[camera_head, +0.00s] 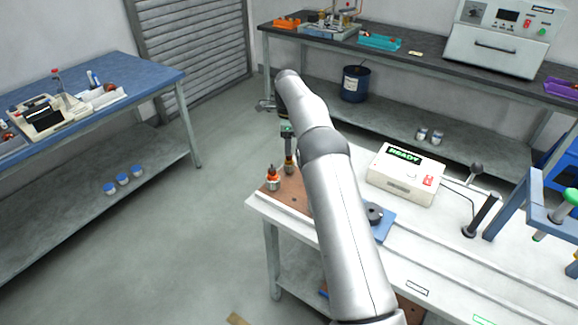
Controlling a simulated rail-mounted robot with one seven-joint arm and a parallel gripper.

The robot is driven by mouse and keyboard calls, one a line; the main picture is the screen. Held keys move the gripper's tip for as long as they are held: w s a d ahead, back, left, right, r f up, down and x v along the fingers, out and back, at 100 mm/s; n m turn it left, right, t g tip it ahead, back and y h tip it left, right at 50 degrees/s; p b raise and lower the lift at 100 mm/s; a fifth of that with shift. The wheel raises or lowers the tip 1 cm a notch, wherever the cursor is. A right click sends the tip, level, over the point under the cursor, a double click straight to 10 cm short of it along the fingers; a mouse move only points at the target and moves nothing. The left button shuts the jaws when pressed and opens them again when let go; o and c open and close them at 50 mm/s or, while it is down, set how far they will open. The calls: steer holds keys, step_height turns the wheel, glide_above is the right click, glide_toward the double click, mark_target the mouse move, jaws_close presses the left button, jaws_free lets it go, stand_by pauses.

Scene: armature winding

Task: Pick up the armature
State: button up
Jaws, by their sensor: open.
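A small upright part with orange-copper windings and a metallic base, which looks like an armature (272,179), stands on a brown board (288,196) at the left end of the white bench. Beside it stands a taller upright piece (289,160) with a brass-coloured lower part; a dark green and grey piece shows above it, and I cannot tell whether they are one thing. My gripper (264,106) is open at the far end of my arm, beyond and above the armature in the picture and apart from it. It is small, its fingers hard to make out. My arm hides part of the bench and perhaps the board's right side.
On the white bench (440,250) are a box reading READY (405,173), a blue plate (384,226) with a dark round part, and a lever stand (480,215). A blue frame (520,205) stands at right. Other benches (150,78) line the walls.

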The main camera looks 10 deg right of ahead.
mark_target(289, 163)
steer(key=shift+s+d+f+p, duration=0.1)
steer(key=shift+f+p, duration=0.15)
steer(key=shift+f, duration=0.75)
steer(key=shift+s+a+f+p, duration=0.15)
steer(key=shift+f+p, duration=0.15)
steer(key=shift+f, duration=0.65)
steer(key=shift+s+d+f+p, duration=0.15)
steer(key=shift+f+p, duration=0.1)
steer(key=shift+f, duration=0.75)
steer(key=c, duration=1.2)
